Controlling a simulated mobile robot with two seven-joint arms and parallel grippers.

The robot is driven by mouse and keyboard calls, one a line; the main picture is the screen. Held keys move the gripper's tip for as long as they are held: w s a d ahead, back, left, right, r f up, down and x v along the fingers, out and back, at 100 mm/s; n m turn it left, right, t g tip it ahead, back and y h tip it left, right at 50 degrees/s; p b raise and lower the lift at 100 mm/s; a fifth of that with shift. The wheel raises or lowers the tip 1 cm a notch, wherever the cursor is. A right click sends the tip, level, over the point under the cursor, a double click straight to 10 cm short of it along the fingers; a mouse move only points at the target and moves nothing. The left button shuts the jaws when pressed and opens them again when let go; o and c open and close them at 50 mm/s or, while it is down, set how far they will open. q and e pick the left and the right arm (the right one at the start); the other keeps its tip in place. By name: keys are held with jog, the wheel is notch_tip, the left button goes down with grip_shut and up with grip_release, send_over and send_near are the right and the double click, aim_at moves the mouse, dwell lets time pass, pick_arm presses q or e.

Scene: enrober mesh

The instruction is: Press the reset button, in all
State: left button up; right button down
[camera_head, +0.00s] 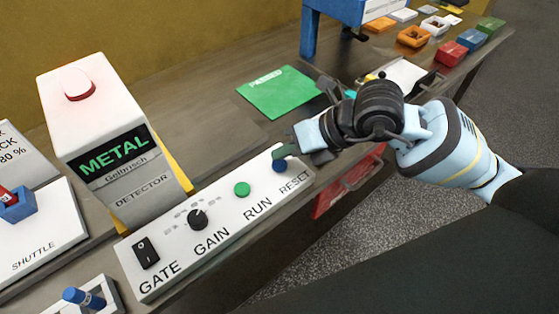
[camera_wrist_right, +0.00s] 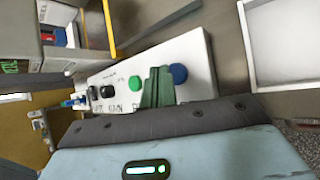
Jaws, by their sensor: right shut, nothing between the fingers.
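The white control panel (camera_head: 222,232) carries a rocker switch over GATE, a black GAIN knob (camera_head: 197,219), a green RUN button (camera_head: 242,189) and the blue RESET button (camera_head: 280,166). My right gripper (camera_head: 284,152) is shut and empty, its greenish fingertips at the far edge of the blue button and partly over it. In the right wrist view, the shut fingers (camera_wrist_right: 158,86) stand in front of the panel, between the green button (camera_wrist_right: 136,83) and the blue button (camera_wrist_right: 179,73). I cannot tell whether they touch the button. My left gripper is not in view.
A green mat (camera_head: 278,92) lies beyond my gripper. A red bin (camera_head: 340,186) is below the table edge, and several coloured boxes sit at the far right.

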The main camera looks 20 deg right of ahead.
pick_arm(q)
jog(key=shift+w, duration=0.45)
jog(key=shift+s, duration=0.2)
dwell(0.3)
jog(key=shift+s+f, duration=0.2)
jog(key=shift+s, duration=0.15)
pick_arm(e)
jog(key=shift+f, duration=0.45)
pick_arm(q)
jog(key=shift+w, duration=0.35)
pick_arm(e)
jog(key=shift+f, duration=0.15)
